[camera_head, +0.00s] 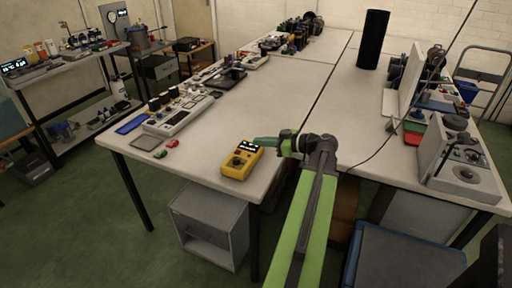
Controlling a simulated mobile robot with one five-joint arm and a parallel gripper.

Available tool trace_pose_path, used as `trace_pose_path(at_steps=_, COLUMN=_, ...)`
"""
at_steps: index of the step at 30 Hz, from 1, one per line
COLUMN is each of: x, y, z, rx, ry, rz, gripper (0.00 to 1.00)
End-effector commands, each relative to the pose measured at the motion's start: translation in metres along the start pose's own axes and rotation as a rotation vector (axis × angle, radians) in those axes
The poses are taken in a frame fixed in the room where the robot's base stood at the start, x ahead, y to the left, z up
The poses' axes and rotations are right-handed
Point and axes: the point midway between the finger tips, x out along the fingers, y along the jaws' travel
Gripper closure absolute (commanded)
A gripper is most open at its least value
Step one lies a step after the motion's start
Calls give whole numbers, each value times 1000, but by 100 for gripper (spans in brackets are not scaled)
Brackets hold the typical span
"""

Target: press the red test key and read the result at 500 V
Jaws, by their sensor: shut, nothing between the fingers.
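A yellow handheld tester (241,161) lies near the front edge of the white table, left of my arm. It has a dark dial in its middle and a small lit display at its top end; the digits are too small to read. I cannot make out a red key on it. My gripper (262,141) is shut and empty, pointing left. In the picture its tips are at the tester's upper right end, by the display. I cannot tell whether they touch it.
A grey panel device (181,113) stands to the left, with small red (173,143) and green (160,154) clips before it. A black cylinder (373,40) stands at the back right. A grey instrument (458,165) is at the right. A thin cable crosses the right table. The table behind the tester is clear.

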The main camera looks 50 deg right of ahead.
Motion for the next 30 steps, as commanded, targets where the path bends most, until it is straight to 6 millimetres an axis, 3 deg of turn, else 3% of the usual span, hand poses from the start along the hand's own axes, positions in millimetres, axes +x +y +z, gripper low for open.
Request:
trace_pose_path(at_steps=11, x=84, y=0, z=5, rx=0, ry=-1, rz=-2, gripper=100)
trace_pose_path(at_steps=13, x=85, y=0, z=25, rx=1, ry=-1, rz=1, gripper=100)
trace_pose_path(at_steps=18, x=88, y=0, z=39, rx=1, ry=-1, rz=1, gripper=100)
trace_pose_path(at_steps=30, x=87, y=0, z=40, rx=1, ry=-1, rz=1, gripper=100)
